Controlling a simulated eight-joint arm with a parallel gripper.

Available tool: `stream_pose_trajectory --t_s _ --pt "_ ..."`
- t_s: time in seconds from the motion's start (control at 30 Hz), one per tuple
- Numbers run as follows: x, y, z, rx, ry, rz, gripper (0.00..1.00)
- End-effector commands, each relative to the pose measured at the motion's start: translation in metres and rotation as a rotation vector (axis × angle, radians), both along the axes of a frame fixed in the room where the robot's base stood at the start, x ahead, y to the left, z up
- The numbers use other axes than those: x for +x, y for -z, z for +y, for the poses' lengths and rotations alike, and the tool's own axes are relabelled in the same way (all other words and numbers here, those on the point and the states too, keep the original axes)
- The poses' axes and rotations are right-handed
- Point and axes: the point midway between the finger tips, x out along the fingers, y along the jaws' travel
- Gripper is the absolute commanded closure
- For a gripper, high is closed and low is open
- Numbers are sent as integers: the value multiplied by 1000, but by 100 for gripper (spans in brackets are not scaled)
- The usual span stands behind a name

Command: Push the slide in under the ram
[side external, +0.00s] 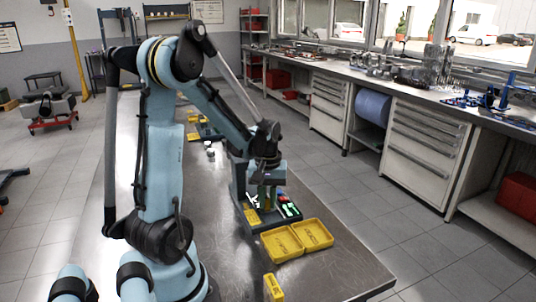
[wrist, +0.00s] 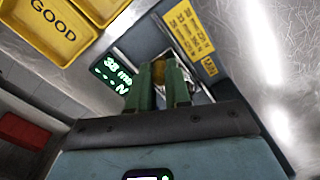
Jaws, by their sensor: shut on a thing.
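My gripper (side external: 266,197) is down at the front of a grey bench press (side external: 238,182) on the steel table. In the wrist view its two green fingers (wrist: 161,72) are closed around a small brass-coloured piece (wrist: 158,73), which looks like the slide's knob. A bright metal part shows just beyond the fingers; I cannot tell how far in the slide sits. The ram is hidden behind my wrist in the side view and does not show clearly in the wrist view.
A display (wrist: 118,75) reading 38 mm and a yellow label plate (wrist: 190,38) flank the fingers. Two yellow trays (side external: 264,245) stand in front of the press, one marked GOOD. A small yellow block (side external: 272,288) stands nearer. The table's right front is clear.

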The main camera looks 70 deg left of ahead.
Motion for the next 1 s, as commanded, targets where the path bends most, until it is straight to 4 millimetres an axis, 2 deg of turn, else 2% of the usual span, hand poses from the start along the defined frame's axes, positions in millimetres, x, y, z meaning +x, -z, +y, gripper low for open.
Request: stream_pose_trajectory --t_s 0.1,0.37,0.4,0.57,0.87,1.0 --pt "1 0 12 0 -1 -3 100" --pt "1 0 13 -1 2 -4 100" --pt "1 0 13 -1 2 -4 81" --pt "0 0 13 0 2 -3 57" --pt "0 -1 13 0 1 -3 57" --pt "0 -8 13 0 1 -2 57"
